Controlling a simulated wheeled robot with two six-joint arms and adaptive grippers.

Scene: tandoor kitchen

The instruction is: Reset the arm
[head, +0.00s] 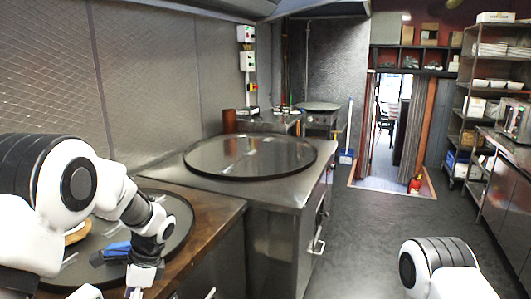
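My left arm (75,190) reaches in from the left over the round dark plate (178,222) in the wooden counter. Its wrist points down, and my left gripper (136,292) is at the bottom edge, mostly cut off, so its fingers cannot be read. My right arm (440,265) shows only as a white and black link at the bottom right; its gripper is out of view.
A blue and dark object (113,250) lies on the plate beside my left wrist. A brownish round item (77,236) is partly hidden behind my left arm. A steel counter (288,193) with a large round lid (250,157) stands beyond.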

